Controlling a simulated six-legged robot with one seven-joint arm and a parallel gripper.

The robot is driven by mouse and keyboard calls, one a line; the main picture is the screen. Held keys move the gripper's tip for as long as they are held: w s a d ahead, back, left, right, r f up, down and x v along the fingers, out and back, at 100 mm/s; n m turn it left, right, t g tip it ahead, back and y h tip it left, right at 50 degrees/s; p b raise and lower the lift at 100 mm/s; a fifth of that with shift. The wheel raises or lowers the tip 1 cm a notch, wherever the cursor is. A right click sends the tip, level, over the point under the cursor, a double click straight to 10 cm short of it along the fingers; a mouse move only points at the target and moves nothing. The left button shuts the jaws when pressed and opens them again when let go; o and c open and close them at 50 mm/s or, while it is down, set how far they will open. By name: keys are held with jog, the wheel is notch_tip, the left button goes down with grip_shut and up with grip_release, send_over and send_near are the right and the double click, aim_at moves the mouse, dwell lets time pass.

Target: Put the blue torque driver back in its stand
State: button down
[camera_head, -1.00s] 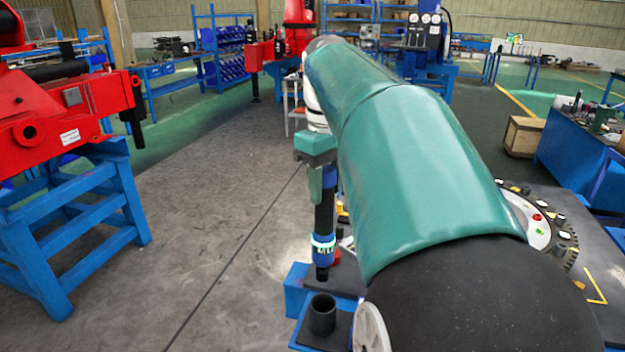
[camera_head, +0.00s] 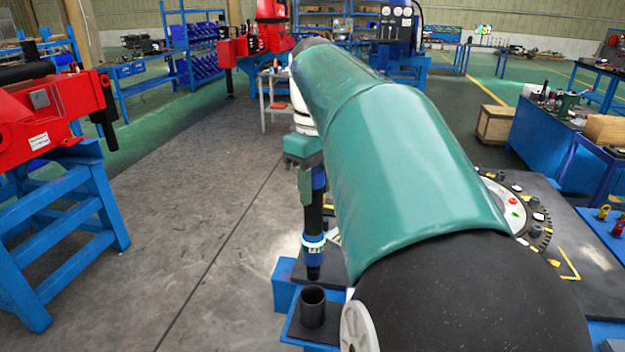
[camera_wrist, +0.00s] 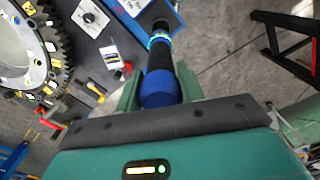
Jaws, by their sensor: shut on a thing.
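The blue torque driver (camera_head: 314,243), black and blue with a bright lettered band, hangs upright from my gripper (camera_head: 307,185). In the wrist view my gripper (camera_wrist: 159,88) is shut on the driver (camera_wrist: 160,88), with a green finger on each side of its blue end. The stand is a black open cup (camera_head: 312,308) on a blue-edged bench. The driver's lower tip appears just above and behind the cup in the head view, outside it. The cup's dark opening (camera_wrist: 161,25) shows beyond the tip in the wrist view. My green arm hides part of the bench.
A toothed ring gear (camera_head: 520,215) lies on the dark bench to the right. A red machine on a blue frame (camera_head: 65,205) stands at left. A wooden crate (camera_head: 496,125) and blue workbenches stand farther back. The grey floor at left centre is clear.

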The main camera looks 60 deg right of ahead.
aim_at(314, 170)
jog(key=shift+a+f, duration=0.1)
jog(key=shift+f, duration=2.5)
jog(key=shift+f, duration=4.45)
jog(key=c, duration=0.8)
grip_release()
jog(key=shift+f, duration=0.15)
jog(key=shift+r, duration=2.55)
jog(key=shift+r, duration=0.1)
notch_tip(314, 170, up, 14)
jog(key=shift+f, duration=0.15)
jog(key=shift+w, duration=0.1)
